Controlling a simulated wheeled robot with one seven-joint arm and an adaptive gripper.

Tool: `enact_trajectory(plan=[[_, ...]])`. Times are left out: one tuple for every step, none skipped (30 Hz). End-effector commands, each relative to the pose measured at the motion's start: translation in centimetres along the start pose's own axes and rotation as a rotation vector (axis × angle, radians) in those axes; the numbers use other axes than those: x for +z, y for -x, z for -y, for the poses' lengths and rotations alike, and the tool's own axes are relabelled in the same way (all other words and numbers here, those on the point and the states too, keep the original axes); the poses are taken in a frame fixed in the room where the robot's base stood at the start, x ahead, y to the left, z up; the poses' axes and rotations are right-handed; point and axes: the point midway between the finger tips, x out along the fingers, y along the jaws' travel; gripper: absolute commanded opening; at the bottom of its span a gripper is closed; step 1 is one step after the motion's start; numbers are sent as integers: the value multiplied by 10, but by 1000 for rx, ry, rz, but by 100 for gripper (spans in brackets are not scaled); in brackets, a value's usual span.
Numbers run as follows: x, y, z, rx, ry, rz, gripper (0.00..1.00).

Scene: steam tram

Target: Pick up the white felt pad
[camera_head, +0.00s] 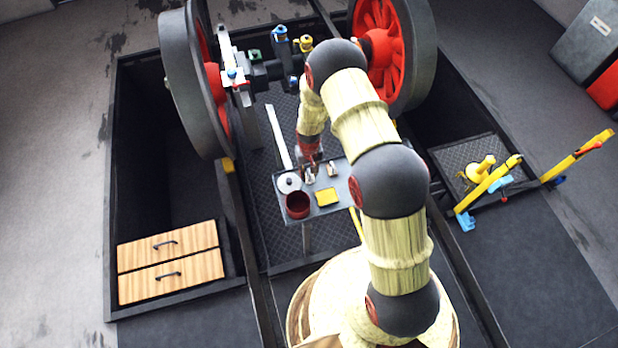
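A small grey tray table (343,207) stands in the middle, in front of the wheel axle. A round white disc (289,183) with a dark centre lies at its left edge; it may be the white felt pad, but it is too small to be sure. My gripper (319,172) points down over the back of the tray, to the right of the white disc and apart from it. Its fingers are small and blend with the things beneath, so I cannot tell whether they are open or hold anything.
A dark red cup (297,204) and a yellow square (327,197) are on the tray. Large red-spoked wheels (384,48) stand behind. A wooden drawer unit (170,262) is at lower left, and yellow barriers (487,186) are at right.

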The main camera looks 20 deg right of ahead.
Motion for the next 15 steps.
enact_trajectory(plan=[[-1,1,0,0,0,-2,28],[-1,2,0,0,0,-2,28],[-1,2,0,0,0,-1,28],[-1,2,0,0,0,-1,27],[-1,2,0,0,0,-1,26],[-1,2,0,0,0,-1,23],[-1,2,0,0,0,-1,22],[-1,2,0,0,0,-1,20],[-1,2,0,0,0,-1,18],[-1,2,0,0,0,-1,16],[-1,2,0,0,0,-1,14],[0,2,0,0,0,-1,12],[0,2,0,0,0,-1,10],[0,2,0,0,0,-1,9],[0,2,0,0,0,-1,6]])
